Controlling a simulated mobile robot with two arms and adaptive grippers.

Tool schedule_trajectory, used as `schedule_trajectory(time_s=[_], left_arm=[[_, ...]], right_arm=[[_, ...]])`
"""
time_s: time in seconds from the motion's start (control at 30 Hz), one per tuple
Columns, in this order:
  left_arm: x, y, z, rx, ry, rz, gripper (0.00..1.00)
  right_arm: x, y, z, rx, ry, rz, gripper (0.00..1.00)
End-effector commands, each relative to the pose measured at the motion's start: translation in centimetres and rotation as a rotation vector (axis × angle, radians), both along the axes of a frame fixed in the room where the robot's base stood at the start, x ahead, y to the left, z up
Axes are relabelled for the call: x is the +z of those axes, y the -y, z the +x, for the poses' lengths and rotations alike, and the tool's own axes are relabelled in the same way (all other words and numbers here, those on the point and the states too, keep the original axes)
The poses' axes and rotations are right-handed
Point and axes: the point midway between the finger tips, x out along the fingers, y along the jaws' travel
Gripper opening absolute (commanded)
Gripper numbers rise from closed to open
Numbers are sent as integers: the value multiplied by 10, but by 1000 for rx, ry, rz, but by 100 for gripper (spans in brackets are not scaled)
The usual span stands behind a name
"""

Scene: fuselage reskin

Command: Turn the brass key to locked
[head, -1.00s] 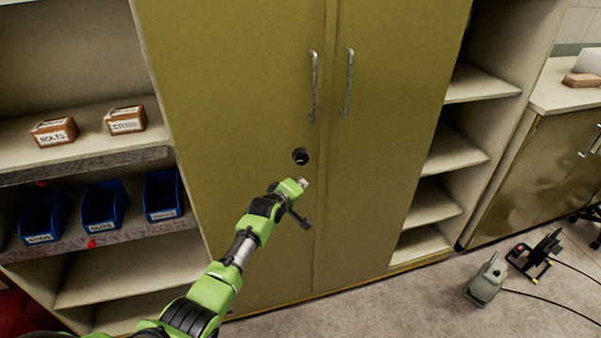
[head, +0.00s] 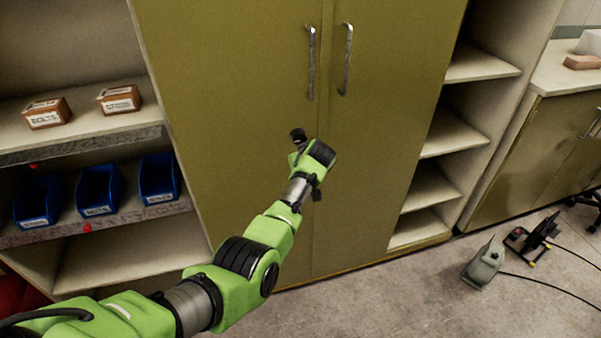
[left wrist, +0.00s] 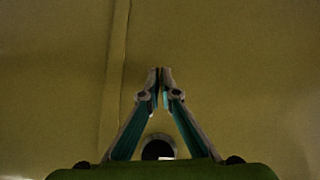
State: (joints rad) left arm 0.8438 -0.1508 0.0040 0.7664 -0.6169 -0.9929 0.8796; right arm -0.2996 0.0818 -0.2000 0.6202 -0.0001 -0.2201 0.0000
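The tall olive cabinet (head: 225,100) has two closed doors. A dark round lock fitting (head: 298,135) sits on the left door near the seam, below the handles. It shows in the left wrist view as a dark disc with a pale rim (left wrist: 158,149), framed between my finger bases. I cannot make out the brass key or its angle. My left gripper (left wrist: 160,76) has its fingertips drawn together in front of the door, with nothing clearly visible between them. In the head view my left wrist hides most of the gripper just below the lock. My right gripper is not in view.
Two metal door handles (head: 311,62) (head: 346,58) stand out above the lock. Open shelves with blue bins (head: 98,190) and small labelled boxes (head: 47,113) are at left. Empty shelves (head: 430,180) are at right.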

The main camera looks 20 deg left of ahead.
Motion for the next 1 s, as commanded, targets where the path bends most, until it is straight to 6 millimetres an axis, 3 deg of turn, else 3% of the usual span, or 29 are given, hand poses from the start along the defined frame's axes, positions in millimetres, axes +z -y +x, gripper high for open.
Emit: schedule_trajectory(time_s=[0.23, 0.77, 0.8, 0.83, 1.0], left_arm=[[-1, 1, 1, -1, -43, 66, 0], [-1, 1, 0, -2, -57, 81, 0], [-1, 1, 0, -2, -57, 81, 13], [-1, 1, 0, -2, -57, 81, 19], [0, 1, 0, -1, -56, 81, 19]], right_arm=[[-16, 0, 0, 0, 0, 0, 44], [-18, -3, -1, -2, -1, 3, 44], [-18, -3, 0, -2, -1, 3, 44], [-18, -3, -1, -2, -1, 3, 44], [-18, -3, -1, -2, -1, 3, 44]])
